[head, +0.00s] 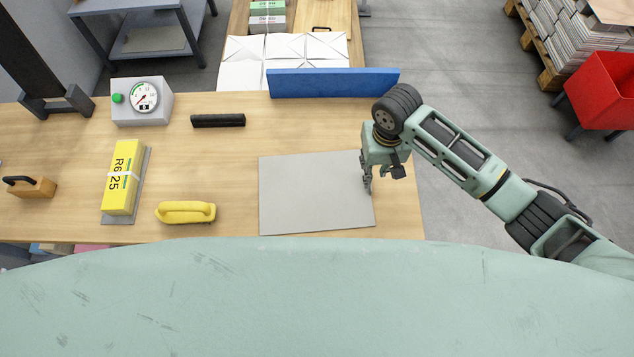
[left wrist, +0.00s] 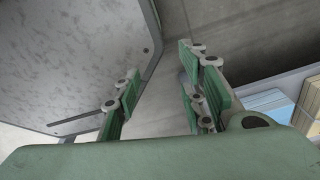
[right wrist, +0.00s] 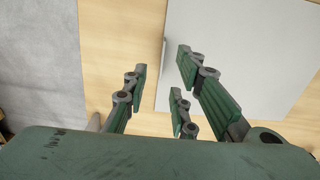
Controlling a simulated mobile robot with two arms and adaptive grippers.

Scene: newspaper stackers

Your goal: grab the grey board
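The grey board (head: 316,194) lies flat on the wooden table, near its right end. My right gripper (head: 367,183) is over the board's right edge in the head view. In the right wrist view my right gripper (right wrist: 161,78) is open and empty, with the edge of the grey board (right wrist: 245,50) showing between its fingers. I cannot tell whether a finger touches the board. My left gripper (left wrist: 160,82) is open and empty in the left wrist view, away from the board, and is out of the head view.
A yellow bundle (head: 122,178) on another grey sheet, a yellow handle (head: 185,212), a black bar (head: 218,121) and a dial box (head: 143,101) stand left on the table (head: 225,160). A blue panel (head: 333,83) stands at the back edge. A red bin (head: 603,90) is far right.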

